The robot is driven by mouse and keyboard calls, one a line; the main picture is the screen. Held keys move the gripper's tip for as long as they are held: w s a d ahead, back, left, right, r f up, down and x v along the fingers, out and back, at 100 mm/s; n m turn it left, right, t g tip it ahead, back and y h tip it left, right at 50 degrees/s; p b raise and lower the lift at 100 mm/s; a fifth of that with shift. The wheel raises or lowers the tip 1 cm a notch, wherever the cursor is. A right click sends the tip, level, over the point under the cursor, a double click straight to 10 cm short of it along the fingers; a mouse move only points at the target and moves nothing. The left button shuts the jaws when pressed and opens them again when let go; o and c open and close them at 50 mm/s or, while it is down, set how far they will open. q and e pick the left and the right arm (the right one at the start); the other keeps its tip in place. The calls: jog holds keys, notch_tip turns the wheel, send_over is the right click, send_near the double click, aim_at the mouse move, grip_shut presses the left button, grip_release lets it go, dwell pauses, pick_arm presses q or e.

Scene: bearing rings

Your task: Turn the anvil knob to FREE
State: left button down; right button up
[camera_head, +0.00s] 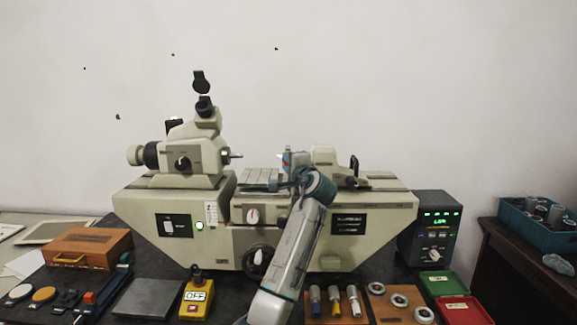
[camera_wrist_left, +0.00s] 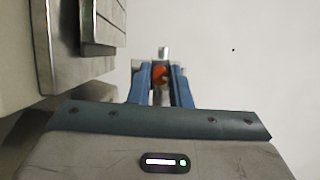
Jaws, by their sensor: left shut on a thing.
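The measuring machine (camera_head: 385,205) stands on the dark bench against the wall. My left gripper (camera_head: 290,161) is at its upper middle, just left of the tailstock (camera_head: 325,154). In the left wrist view, its blue fingers are closed around a small red-orange knob (camera_wrist_left: 160,75), which I take for the anvil knob. A grey metal part shows just beyond it. The fingers hide much of the knob, so its marking and angle cannot be read. In the head view the knob is hidden by the gripper. My right gripper is not in view.
The headstock with eyepiece (camera_head: 204,107) rises at left, and a flat stage (camera_head: 262,176) lies beside my gripper. A black lever (camera_head: 354,165) stands right of the tailstock. A display box (camera_head: 430,225) is at right. Trays and tools fill the bench front.

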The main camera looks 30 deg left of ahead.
pick_arm(q)
jog(key=shift+n+g+h, duration=0.3)
jog(key=shift+n+h, duration=0.1)
jog(key=shift+n, duration=0.8)
jog(key=c, duration=1.3)
grip_release()
jog(key=shift+c, duration=0.2)
